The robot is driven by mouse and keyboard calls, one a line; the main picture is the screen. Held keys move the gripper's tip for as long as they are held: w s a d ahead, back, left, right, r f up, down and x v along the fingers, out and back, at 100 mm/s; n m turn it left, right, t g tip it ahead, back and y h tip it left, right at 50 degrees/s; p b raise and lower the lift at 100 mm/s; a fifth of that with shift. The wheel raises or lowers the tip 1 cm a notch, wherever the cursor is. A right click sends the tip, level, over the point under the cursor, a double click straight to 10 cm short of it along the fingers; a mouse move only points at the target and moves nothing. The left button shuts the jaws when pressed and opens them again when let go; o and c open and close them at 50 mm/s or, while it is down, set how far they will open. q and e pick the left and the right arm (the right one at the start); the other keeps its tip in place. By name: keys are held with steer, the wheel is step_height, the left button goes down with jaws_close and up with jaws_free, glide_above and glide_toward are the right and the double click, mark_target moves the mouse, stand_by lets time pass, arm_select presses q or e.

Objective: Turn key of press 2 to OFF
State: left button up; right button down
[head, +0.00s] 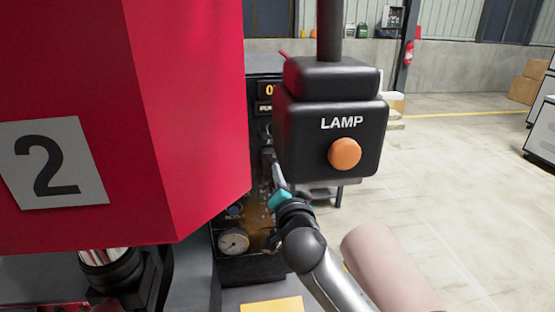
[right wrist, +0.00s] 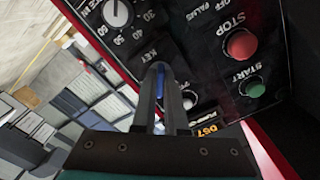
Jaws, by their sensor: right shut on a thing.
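Press 2 (head: 205,100) is the red machine at the left, with a "2" plate (head: 52,165). Its black control panel shows in the right wrist view (right wrist: 215,85), turned on its side. My right gripper (head: 270,158) reaches the panel behind the lamp box. In the right wrist view its fingers (right wrist: 160,68) are shut by the "KEY" label, with a blue key (right wrist: 160,82) between them. The fingers hide most of the key and its slot, so I cannot tell its position. My left gripper is not in view.
A black lamp box (head: 330,118) with an orange button (head: 344,153) hangs close to my right arm and covers part of the panel. A red STOP button (right wrist: 241,44), a green START button (right wrist: 254,88) and a dial (right wrist: 118,12) are near the fingers. Open floor (head: 460,180) lies right.

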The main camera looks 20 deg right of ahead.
steer(key=n+p, duration=0.1)
steer(key=n, duration=0.2)
steer(key=shift+r+n+p, duration=0.1)
steer(key=shift+n+p, duration=0.2)
steer(key=shift+p, duration=0.05)
steer(key=shift+s+n, duration=0.1)
steer(key=shift+n, duration=0.6)
steer(key=shift+n+p, duration=0.55)
steer(key=shift+n, duration=0.35)
steer(key=shift+n+p, duration=0.3)
steer(key=shift+n, duration=0.7)
steer(key=c, duration=0.9)
jaws_free()
